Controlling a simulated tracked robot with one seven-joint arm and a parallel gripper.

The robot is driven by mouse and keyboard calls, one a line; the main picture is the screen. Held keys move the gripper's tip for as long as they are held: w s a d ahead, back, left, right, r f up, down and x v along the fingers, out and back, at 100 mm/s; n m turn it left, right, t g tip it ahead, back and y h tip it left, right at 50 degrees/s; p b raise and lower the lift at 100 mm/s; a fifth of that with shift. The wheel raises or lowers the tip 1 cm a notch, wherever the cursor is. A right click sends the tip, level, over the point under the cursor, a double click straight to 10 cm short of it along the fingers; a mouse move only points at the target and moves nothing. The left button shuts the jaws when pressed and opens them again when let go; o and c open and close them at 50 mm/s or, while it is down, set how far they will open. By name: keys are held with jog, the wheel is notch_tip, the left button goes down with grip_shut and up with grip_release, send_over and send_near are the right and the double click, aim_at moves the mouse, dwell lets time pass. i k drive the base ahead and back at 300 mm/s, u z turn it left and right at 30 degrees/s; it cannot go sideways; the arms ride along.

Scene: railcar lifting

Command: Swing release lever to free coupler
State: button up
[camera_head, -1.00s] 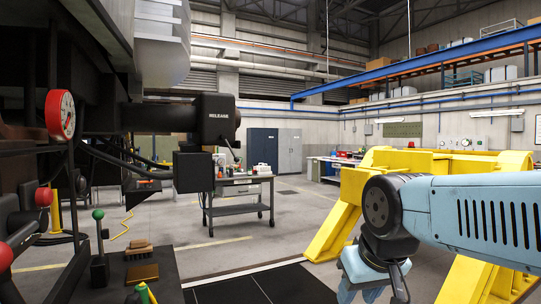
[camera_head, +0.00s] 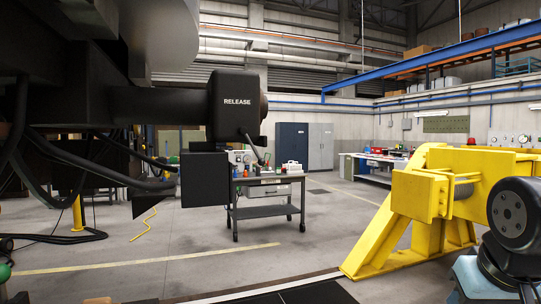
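The black coupler (camera_head: 238,104) marked "RELEASE" juts out from the railcar's dark underside at left centre. A thin dark lever (camera_head: 253,148) with a pale tip hangs at its lower right, slanting down to the right. A black block (camera_head: 205,179) sits below the coupler head.
A yellow steel frame (camera_head: 415,215) stands at right, beside my arm. A grey work cart (camera_head: 266,211) with tools stands behind the coupler. Black hoses (camera_head: 95,175) hang at left. The floor between the coupler and the yellow frame is clear.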

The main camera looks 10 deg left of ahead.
aim_at(254, 148)
jog(key=u, duration=0.3)
jog(key=i, duration=1.15)
jog(key=u, duration=0.75)
jog(key=i, duration=0.45)
jog(key=u, duration=0.35)
jog(key=k, duration=0.85)
jog(key=u, duration=0.2)
jog(key=i, duration=0.85)
jog(key=z, duration=0.1)
